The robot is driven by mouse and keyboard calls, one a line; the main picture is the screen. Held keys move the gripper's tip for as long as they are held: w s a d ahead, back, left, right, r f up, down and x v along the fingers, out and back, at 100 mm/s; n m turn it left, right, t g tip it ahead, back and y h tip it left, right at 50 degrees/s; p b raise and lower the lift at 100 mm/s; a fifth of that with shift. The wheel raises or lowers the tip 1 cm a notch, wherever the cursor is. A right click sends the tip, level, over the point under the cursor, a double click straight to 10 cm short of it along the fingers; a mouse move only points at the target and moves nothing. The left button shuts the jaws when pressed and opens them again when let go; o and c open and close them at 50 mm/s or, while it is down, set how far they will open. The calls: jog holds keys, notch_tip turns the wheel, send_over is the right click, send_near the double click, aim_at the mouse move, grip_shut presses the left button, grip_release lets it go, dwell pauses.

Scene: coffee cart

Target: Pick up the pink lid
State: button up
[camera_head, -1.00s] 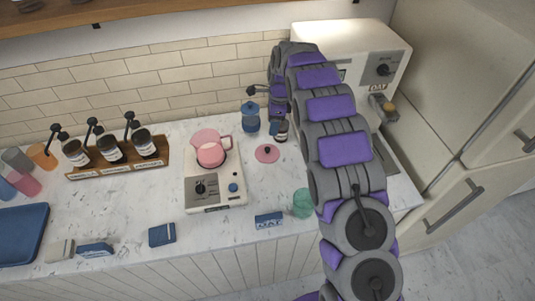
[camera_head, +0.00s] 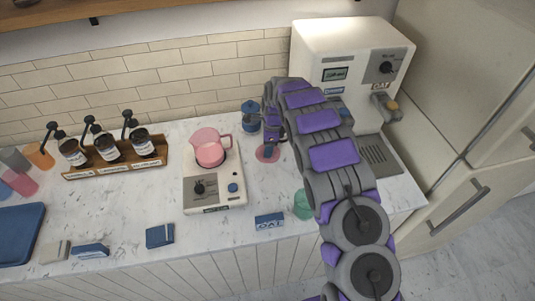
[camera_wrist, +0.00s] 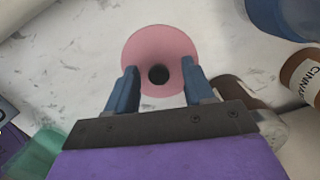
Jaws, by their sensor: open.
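The pink lid (camera_wrist: 157,47) lies flat on the marble counter, a round disc with a dark knob (camera_wrist: 158,75) at its centre. In the head view the lid (camera_head: 261,154) shows right of the pink pot, partly hidden by my gripper (camera_head: 272,140). In the wrist view my gripper (camera_wrist: 158,85) is open and empty. Its two blue fingers stand on either side of the knob, near the lid's lower edge. I cannot tell how far above the lid the fingertips are.
The pink pot (camera_head: 209,151) sits on a white burner (camera_head: 228,190) to the left. A blue container (camera_head: 250,114) stands behind the lid. A cinnamon jar (camera_wrist: 306,77) is close on the right in the wrist view. A green cup (camera_head: 302,205) stands nearer the front edge.

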jog(key=shift+c, duration=0.3)
grip_shut()
jog(key=shift+r, duration=0.2)
